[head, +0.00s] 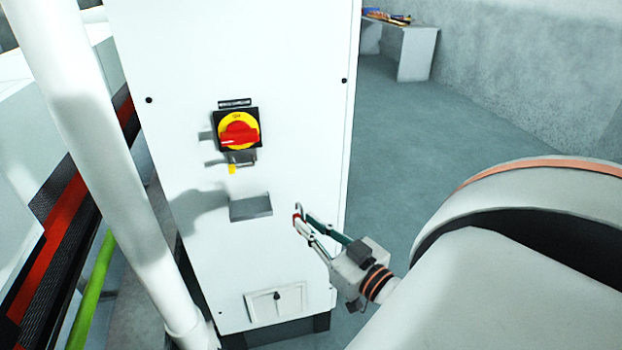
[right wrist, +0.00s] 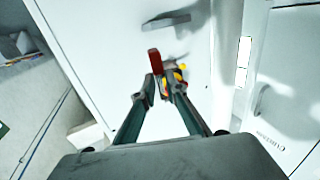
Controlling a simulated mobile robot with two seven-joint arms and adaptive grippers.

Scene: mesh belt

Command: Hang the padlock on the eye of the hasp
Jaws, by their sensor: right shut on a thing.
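My right gripper (head: 303,222) is shut on a small red padlock (head: 297,216) with a thin grey shackle curving up above it. It holds the padlock in front of the cabinet's right part, below and right of the hasp. In the right wrist view the padlock (right wrist: 154,60) is a red block at the fingertips. The hasp (head: 241,157) is a small grey metal piece under the red and yellow rotary switch (head: 239,131). Its eye is too small to make out. The padlock is apart from the hasp. My left gripper is not in view.
The white cabinet (head: 290,60) carries a grey ledge (head: 250,207) below the hasp and a small framed panel (head: 277,301) near its foot. A yellow tag (head: 232,169) hangs by the hasp. A green pipe (head: 91,290) runs at the left.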

